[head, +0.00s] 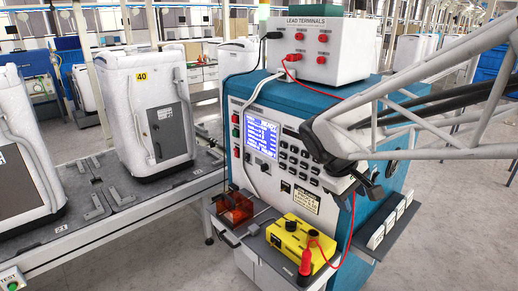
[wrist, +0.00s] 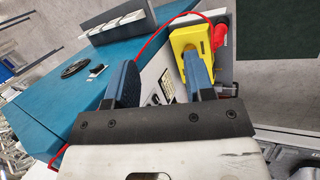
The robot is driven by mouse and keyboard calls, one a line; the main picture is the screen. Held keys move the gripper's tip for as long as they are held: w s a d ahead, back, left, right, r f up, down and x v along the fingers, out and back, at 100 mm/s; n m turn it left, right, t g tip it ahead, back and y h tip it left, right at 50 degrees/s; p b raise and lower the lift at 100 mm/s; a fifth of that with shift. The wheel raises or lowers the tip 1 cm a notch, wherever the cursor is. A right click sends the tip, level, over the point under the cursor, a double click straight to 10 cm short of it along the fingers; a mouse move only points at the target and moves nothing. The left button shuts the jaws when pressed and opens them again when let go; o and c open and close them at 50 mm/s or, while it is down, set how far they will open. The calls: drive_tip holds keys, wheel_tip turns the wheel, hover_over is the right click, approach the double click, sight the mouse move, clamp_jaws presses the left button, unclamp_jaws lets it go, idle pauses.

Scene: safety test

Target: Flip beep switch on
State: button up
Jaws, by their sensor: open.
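The test machine (head: 330,196) is a blue and white cabinet with a lit blue screen (head: 261,137), rows of dark keys and small switches on its front panel. I cannot tell which switch is the beep switch; the labels are too small to read. My gripper (head: 368,185) is in front of the right part of the panel and hides some of it. In the wrist view my gripper (wrist: 162,80) has its two blue fingers apart with nothing held between them. The blue cabinet also shows there, at the left. The yellow box (wrist: 187,43) appears behind the right finger.
A shelf below the panel carries the yellow box (head: 300,243) with a red plug and a clear red box (head: 234,208). The white lead terminals box (head: 318,52) stands on top, with red and black cables. A red cable hangs near my gripper. White appliances stand left.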

drive_tip(key=w+a+f+n+h, duration=0.1)
drive_tip(key=w+a+n+h, duration=0.15)
drive_tip(key=w, duration=0.55)
drive_tip(key=w+a+f+n+h, duration=0.1)
drive_tip(key=w+a+n, duration=0.15)
drive_tip(key=w, duration=0.55)
drive_tip(key=n+t+h, duration=0.5)
drive_tip(key=n+t, duration=0.7)
drive_tip(key=n, duration=0.3)
approach(246, 158)
drive_tip(key=shift+w+d+r+y, duration=0.2)
drive_tip(key=shift+r+y, duration=0.05)
drive_tip(key=shift+w+d, duration=0.1)
drive_tip(key=shift+d, duration=0.05)
drive_tip(key=shift+x, duration=3.75)
drive_tip(key=shift+f, duration=0.1)
drive_tip(key=shift+c, duration=0.2)
